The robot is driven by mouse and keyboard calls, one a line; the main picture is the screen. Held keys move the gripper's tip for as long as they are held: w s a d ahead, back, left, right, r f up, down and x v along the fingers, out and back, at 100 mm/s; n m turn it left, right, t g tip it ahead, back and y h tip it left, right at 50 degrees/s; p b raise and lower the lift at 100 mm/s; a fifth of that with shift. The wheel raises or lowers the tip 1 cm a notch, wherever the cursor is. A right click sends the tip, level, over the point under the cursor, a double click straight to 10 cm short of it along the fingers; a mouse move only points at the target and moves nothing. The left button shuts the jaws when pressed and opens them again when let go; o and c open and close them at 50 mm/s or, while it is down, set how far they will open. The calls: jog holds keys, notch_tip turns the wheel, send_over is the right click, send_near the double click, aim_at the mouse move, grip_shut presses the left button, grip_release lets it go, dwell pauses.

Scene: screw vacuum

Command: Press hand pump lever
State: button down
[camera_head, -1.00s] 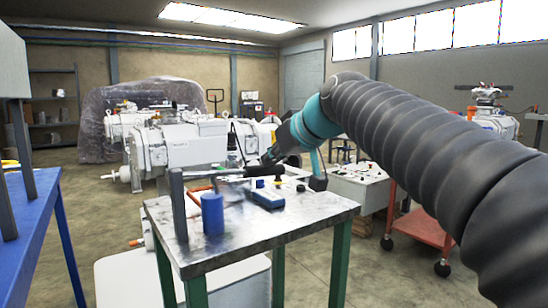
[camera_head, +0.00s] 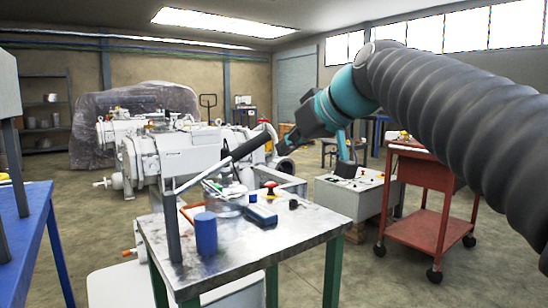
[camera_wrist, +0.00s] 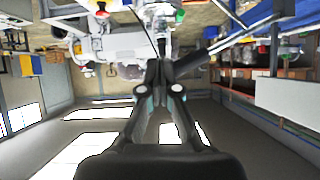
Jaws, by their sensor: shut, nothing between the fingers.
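The hand pump lever (camera_head: 205,174) is a thin metal rod with a thick black grip. It slants up to the right from a dark post (camera_head: 172,222) at the left edge of the metal-topped bench. My gripper (camera_head: 277,150) is at the upper end of the grip, above the bench's far side. In the wrist view my gripper (camera_wrist: 165,64) has its fingers together, and a dark bar that looks like the lever (camera_wrist: 238,36) runs diagonally close to the fingertips at the right. Whether they touch is unclear.
The bench top (camera_head: 255,240) bears a blue cylinder (camera_head: 206,233), a blue handheld device (camera_head: 261,216) and a red knob (camera_head: 270,187). White pump machinery (camera_head: 180,155) stands behind. A red cart (camera_head: 425,190) is at right and a blue table (camera_head: 32,225) at left.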

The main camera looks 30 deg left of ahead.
jog(key=shift+v, duration=1.65)
jog(key=shift+w, duration=0.1)
